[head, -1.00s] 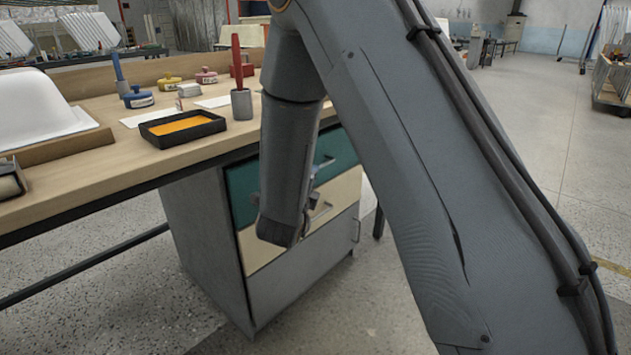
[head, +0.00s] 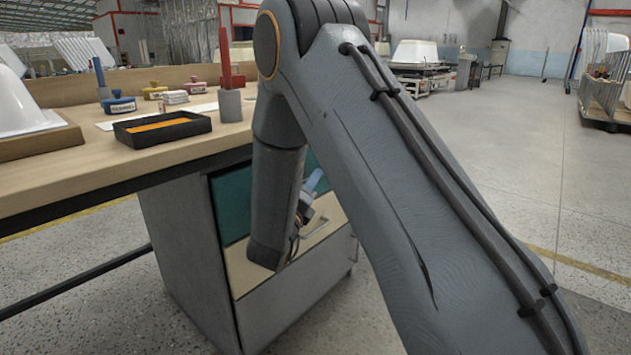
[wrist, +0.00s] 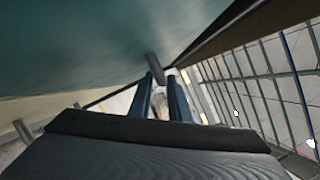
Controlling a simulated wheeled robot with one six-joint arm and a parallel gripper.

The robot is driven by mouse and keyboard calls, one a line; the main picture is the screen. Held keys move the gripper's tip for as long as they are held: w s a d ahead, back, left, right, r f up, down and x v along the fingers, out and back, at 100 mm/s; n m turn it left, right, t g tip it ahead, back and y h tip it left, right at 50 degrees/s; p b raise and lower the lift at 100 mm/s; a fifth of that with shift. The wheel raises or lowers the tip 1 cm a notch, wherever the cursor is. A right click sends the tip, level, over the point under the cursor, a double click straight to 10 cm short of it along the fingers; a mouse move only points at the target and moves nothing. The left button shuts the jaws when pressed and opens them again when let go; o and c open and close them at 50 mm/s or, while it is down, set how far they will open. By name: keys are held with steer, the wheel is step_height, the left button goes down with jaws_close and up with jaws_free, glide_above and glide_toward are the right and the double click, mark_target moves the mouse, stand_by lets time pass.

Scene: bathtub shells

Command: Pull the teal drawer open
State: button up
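The teal drawer (head: 232,205) is the top drawer of the grey cabinet under the workbench. Its front looks flush with the cabinet, and my arm covers much of it in the head view. In the wrist view the teal front (wrist: 90,45) fills the upper left. A grey handle part (wrist: 155,68) juts from it and shows at the tips of my fingers. My gripper (wrist: 161,77) has two blue fingers standing apart, with the handle part at the gap between them. Contact cannot be told. In the head view my gripper (head: 312,185) is partly hidden behind my arm.
A cream drawer (head: 285,255) with its own handle (head: 315,228) lies just below the teal one. The workbench top (head: 60,180) overhangs the cabinet and carries a black tray (head: 162,128), stamps and a grey cup (head: 230,105). Open floor (head: 560,220) lies to the right.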

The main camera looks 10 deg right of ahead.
steer(key=shift+x, duration=0.85)
jaws_close()
steer(key=shift+s+d, duration=0.1)
steer(key=shift+d, duration=0.1)
